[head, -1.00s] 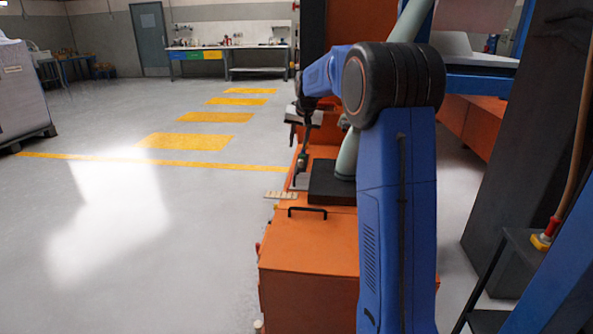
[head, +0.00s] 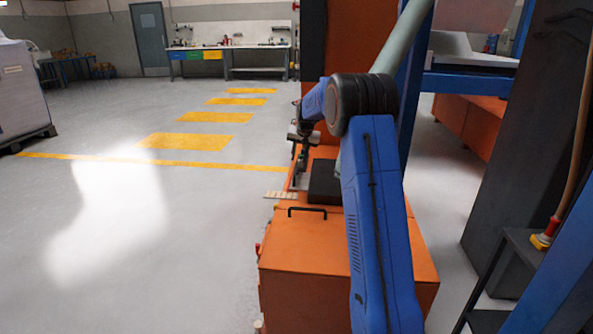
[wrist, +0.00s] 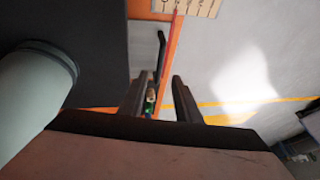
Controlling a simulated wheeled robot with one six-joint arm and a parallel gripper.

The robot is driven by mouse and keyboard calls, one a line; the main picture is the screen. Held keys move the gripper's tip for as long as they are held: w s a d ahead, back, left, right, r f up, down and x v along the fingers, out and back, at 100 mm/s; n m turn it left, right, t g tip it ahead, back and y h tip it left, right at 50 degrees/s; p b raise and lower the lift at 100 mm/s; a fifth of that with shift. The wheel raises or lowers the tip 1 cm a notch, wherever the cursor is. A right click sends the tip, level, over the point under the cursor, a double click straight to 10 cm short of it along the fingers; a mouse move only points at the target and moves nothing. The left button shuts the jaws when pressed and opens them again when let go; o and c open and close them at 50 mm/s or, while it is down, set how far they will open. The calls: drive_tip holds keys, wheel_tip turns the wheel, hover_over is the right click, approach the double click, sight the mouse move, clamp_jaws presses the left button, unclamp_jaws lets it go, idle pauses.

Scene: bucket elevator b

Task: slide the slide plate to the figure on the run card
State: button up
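My gripper (head: 300,166) hangs over the left edge of the orange housing (head: 340,258), beside a dark block (head: 323,183). In the wrist view, my gripper (wrist: 160,80) has its two fingers apart. A bent black handle (wrist: 161,48) shows beyond and between the fingertips; contact cannot be told. A small green and brass piece (wrist: 150,97) shows by the left finger. A pale marked scale (wrist: 190,6) lies at the top, with a thin red pointer (wrist: 174,25) reaching to it. The scale also shows in the head view (head: 280,195). Its figures are unreadable. I cannot make out the slide plate or a run card.
A pale green pipe (wrist: 35,90) stands on the dark block at the left of the wrist view. A black grab handle (head: 307,211) is on the near housing lid. Blue frame and dark columns (head: 515,150) stand right.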

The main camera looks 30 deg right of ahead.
sight(296, 172)
drive_tip(key=x, duration=0.9)
drive_tip(key=shift+f, duration=0.1)
clamp_jaws()
